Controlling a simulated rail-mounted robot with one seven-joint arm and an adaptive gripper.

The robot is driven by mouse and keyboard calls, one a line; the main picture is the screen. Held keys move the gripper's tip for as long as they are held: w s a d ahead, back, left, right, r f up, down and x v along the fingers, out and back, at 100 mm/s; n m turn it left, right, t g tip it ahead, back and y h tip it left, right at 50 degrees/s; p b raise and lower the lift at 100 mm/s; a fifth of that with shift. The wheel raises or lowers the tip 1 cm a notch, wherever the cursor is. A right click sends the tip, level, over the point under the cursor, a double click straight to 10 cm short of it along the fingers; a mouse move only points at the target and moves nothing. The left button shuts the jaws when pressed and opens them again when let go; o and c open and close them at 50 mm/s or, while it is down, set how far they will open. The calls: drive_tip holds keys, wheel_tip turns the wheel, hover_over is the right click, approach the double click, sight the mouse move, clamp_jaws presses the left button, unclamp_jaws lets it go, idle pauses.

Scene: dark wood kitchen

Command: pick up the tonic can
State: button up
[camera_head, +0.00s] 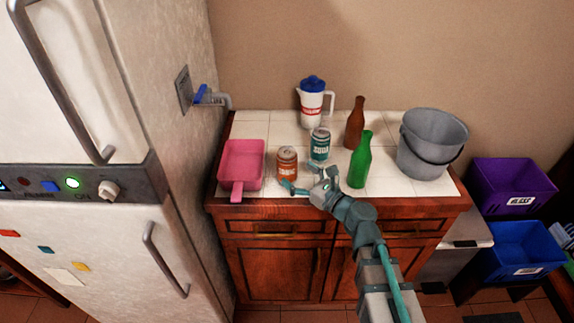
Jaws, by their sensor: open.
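An orange can (287,162) stands upright near the front of the white tiled counter; its label is too small to read. A teal can (320,145) with a label that seems to read soda stands behind it to the right. My gripper (304,180) reaches in from the lower right, at the front right of the orange can. Its fingers are spread, one just in front of the orange can's base and one below the teal can. Nothing is between them. I cannot tell whether a finger touches the orange can.
A pink pan (241,165) lies left of the cans. A white jug (312,105) with a blue lid stands behind. A brown bottle (354,124), a green bottle (361,161) and a grey bucket (431,143) stand to the right. The fridge (100,150) is at the left.

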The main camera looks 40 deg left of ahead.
sight(294, 171)
drive_tip(key=a, duration=0.2)
drive_tip(key=a+p, duration=0.1)
drive_tip(key=shift+w+a+r, duration=0.25)
drive_tip(key=shift+a+r, duration=0.05)
drive_tip(key=shift+a, duration=0.55)
drive_tip(key=c, duration=1.3)
